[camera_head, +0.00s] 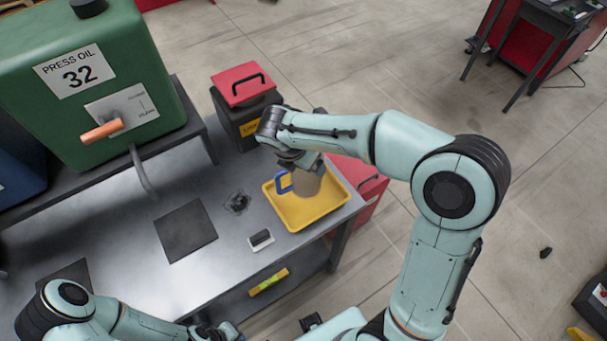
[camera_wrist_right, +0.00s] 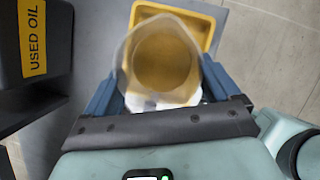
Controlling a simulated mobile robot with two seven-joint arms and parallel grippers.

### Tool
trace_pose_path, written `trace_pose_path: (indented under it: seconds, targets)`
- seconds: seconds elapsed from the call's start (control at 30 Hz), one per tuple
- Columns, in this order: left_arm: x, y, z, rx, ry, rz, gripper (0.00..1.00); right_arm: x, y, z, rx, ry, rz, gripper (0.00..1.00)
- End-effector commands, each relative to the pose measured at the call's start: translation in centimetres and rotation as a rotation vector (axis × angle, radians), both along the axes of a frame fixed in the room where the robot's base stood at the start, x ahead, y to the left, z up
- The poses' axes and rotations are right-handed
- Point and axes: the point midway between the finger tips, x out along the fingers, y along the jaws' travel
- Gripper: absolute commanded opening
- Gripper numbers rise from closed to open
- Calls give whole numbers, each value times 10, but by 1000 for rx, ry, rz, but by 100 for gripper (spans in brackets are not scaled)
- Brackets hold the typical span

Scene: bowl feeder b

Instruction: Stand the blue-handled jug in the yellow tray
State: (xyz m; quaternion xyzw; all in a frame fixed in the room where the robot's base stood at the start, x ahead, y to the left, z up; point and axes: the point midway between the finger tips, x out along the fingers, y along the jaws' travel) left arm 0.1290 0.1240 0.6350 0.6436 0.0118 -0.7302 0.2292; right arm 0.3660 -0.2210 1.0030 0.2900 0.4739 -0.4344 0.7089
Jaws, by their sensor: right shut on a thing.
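The jug (camera_head: 308,184) has a cloudy, see-through body and a blue handle (camera_head: 284,183). My right gripper (camera_head: 302,163) is shut on it, and the jug looks roughly upright over the yellow tray (camera_head: 318,219). In the right wrist view I look down into the jug's open mouth (camera_wrist_right: 163,58), with a finger on each side of it. The yellow tray (camera_wrist_right: 207,20) shows behind and below. I cannot tell whether the jug's base touches the tray floor. My left gripper (camera_head: 213,331) is low at the bottom edge, away from the tray; its fingers are unclear.
A used oil bin (camera_head: 243,118) with a red lid stands behind the tray; it also shows in the wrist view (camera_wrist_right: 38,40). A green press oil tank (camera_head: 95,110) stands at the left. A small black-and-white block (camera_head: 260,240) lies beside the tray. A dark mat (camera_head: 186,231) lies further left.

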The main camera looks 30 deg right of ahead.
Motion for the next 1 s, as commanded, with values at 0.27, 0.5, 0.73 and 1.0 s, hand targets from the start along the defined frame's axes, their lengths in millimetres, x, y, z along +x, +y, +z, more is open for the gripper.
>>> trace_pose_path:
  seconds: [0.27, 0.5, 0.73, 1.0]
  targets:
    - [-6, 0, -10, 0, 7, 0, 0, -1, -1, -42, -2, 5, 0, 39]
    - [-8, 0, -12, 0, 9, 0, 0, 0, 0, -59, -1, 0, 0, 39]
    - [-8, 0, -12, 0, 9, 0, 0, 0, 0, -59, -1, 0, 0, 39]
    - [-9, 0, -14, 0, 10, 0, 0, 0, 0, -61, 0, 1, 0, 100]
